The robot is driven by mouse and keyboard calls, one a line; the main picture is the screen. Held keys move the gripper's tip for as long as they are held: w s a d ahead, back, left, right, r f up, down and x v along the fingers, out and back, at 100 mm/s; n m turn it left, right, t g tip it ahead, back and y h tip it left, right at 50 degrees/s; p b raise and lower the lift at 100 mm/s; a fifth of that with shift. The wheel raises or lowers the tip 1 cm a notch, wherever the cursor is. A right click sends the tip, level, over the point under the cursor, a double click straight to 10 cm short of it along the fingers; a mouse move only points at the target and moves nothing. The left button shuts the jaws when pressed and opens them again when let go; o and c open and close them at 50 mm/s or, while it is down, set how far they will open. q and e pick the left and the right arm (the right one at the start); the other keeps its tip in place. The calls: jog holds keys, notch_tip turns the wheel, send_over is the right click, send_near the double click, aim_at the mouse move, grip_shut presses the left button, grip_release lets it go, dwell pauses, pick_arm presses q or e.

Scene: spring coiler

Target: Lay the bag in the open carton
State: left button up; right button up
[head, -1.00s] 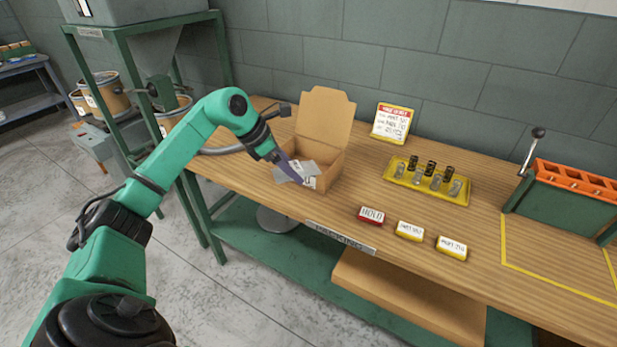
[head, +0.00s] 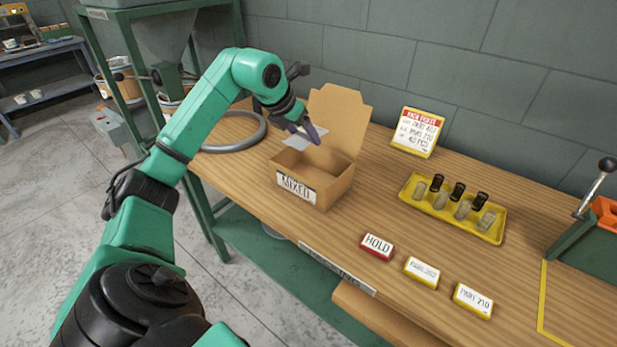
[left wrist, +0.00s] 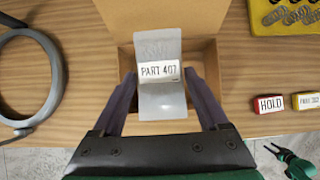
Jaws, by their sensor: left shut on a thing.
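My left gripper (head: 310,134) is shut on a grey bag (head: 303,140) and holds it above the open carton (head: 325,188). In the left wrist view the bag (left wrist: 160,98) hangs between the two dark fingers, its white label reading PART 407. The brown carton has its lid flap raised at the back and a MIXED label on its front. The bag's lower part overlaps the carton opening in the wrist view; the carton floor is mostly hidden.
A grey ring (head: 235,131) lies left of the carton. To the right are a yellow tray (head: 410,203) of springs, a sign (head: 417,131), a red HOLD block (head: 377,246) and two yellow label blocks. Bare wood lies between carton and tray.

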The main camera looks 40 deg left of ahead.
pick_arm(q)
jog(key=f, duration=0.6)
jog(key=w+f, duration=0.1)
jog(key=f, duration=0.2)
jog(key=shift+f, duration=0.1)
jog(key=shift+s+f, duration=0.15)
jog(key=shift+f, duration=0.15)
notch_tip(320, 180, down, 4)
jog(key=shift+s+r+p, duration=0.1)
jog(key=shift+r+p, duration=0.1)
jog(key=shift+p, duration=0.35)
jog(key=shift+f, duration=0.15)
jog(key=o, duration=1.4)
jog(key=shift+o, duration=0.2)
pick_arm(e)
jog(key=shift+r, duration=0.35)
